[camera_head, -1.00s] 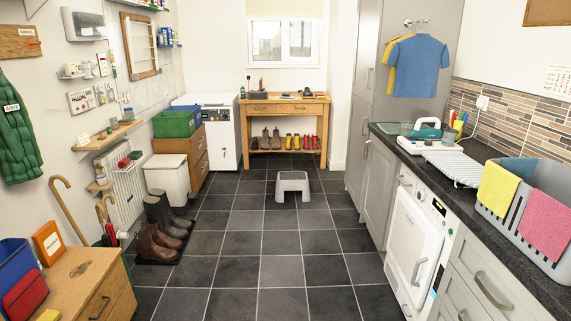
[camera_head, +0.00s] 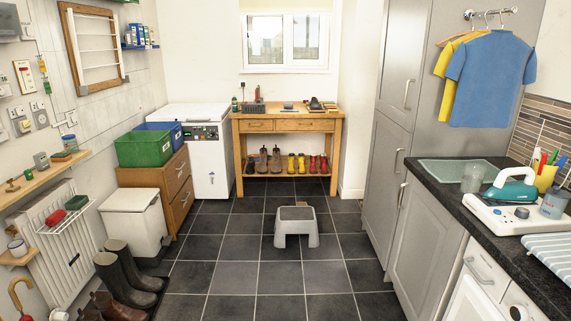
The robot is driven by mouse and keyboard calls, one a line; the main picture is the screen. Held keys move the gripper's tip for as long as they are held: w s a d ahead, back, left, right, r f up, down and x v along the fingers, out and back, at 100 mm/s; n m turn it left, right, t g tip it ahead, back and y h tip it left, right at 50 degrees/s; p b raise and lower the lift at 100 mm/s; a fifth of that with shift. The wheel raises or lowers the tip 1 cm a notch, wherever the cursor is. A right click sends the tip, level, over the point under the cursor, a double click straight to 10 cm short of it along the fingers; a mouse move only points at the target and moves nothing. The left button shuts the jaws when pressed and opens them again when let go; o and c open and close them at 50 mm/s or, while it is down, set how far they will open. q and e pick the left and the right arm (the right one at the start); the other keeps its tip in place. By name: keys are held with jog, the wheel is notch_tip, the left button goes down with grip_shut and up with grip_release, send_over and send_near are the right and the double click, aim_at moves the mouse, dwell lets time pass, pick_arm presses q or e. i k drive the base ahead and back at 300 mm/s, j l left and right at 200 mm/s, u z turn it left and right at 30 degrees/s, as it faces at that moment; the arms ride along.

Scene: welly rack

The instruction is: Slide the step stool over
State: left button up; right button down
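The step stool (camera_head: 296,228) is light grey with a darker top. It stands upright on the dark tiled floor in the middle of the room, a short way in front of the wooden bench. Nothing touches it on any side that I can see. Neither of my grippers shows in the head view.
The wooden bench (camera_head: 287,124) stands at the back wall with boots and shoes on its shelf. Dark wellies (camera_head: 125,276) and a white bin (camera_head: 134,222) line the left. Grey cabinets (camera_head: 427,240) line the right. The tiled floor (camera_head: 235,277) between is clear.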

aim_at(288, 219)
jog(key=i, duration=2.25)
